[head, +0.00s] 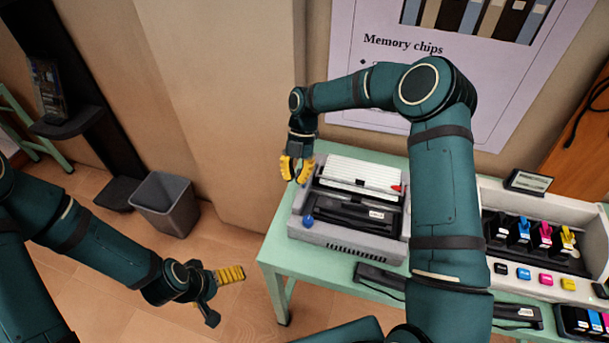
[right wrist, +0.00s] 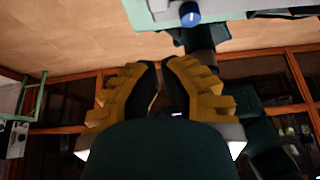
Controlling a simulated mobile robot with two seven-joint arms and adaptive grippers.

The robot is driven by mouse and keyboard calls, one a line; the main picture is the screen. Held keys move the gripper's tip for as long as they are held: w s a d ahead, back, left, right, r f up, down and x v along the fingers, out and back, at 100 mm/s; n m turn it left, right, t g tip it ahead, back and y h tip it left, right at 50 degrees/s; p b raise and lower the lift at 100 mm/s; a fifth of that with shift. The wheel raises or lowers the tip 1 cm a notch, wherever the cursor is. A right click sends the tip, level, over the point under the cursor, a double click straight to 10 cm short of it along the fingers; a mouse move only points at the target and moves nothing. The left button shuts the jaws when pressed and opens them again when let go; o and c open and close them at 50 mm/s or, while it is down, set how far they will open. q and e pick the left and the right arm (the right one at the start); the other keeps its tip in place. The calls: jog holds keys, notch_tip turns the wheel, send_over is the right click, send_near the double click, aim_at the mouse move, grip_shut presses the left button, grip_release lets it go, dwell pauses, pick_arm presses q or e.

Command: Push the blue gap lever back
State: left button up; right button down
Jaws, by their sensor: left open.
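The blue gap lever (head: 308,220) has a round blue knob at the front left corner of the grey printer (head: 335,237). In the right wrist view, the blue knob (right wrist: 190,14) shows at the top edge, beyond the fingers. My right gripper (head: 297,170) is above the printer's back left corner, behind the lever and apart from it. Its yellow fingers (right wrist: 160,85) stand a narrow gap apart with nothing between them. My left gripper (head: 222,292) is open and empty, low over the floor left of the table.
The printer stands on a green table (head: 272,250). Ink cartridges (head: 545,234) stand in a white unit at right. A grey bin (head: 165,204) is on the floor at left. A wall is behind.

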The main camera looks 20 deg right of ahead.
pick_arm(q)
jog(key=shift+w+a+f, duration=0.15)
jog(key=shift+w+f, duration=0.05)
jog(key=shift+f, duration=0.2)
pick_arm(e)
jog(key=w+d+r, duration=0.4)
jog(key=w+r, duration=0.2)
jog(key=shift+w, duration=0.25)
